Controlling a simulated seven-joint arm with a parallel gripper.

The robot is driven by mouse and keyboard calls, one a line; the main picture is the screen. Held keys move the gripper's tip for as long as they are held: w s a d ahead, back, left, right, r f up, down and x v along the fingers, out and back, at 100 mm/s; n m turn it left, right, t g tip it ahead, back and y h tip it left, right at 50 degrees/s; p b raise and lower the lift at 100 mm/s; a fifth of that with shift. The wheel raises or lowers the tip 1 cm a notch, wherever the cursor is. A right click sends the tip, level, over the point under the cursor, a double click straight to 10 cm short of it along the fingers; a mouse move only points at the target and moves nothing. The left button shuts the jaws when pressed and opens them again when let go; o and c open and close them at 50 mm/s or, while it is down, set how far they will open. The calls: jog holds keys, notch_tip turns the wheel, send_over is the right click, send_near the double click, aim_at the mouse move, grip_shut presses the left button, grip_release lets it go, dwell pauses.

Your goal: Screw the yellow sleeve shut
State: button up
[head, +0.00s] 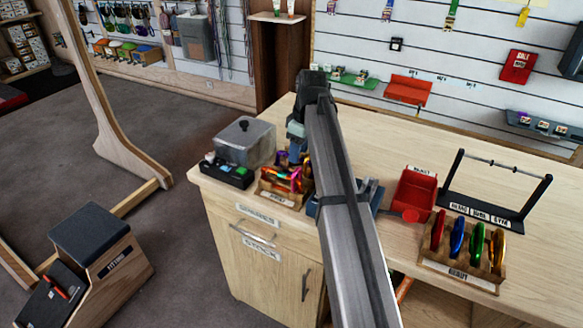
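A wooden rack (465,275) at the right of the counter holds a red, a blue, a green and a yellow carabiner (498,250) upright. No sleeve can be made out on any of them at this size. A second wooden holder (270,193) at the left holds several coloured carabiners (285,177) close together. My gripper (297,157) points down beside this left holder, at its upper right. My arm hides part of the holder and the counter behind it. The fingertips are too small and covered to show whether they are open or shut, or touching anything.
A grey lidded box (245,142) and a black tray (228,173) stand at the counter's left end. A blue base with a grey fixture (371,194) is partly behind my arm. A red bin (415,192) and a black bar stand (487,213) are to the right.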

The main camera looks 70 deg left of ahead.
jog(key=shift+f, duration=1.3)
jog(key=shift+d, duration=0.1)
jog(key=shift+s+d, duration=0.45)
jog(key=shift+r, duration=0.1)
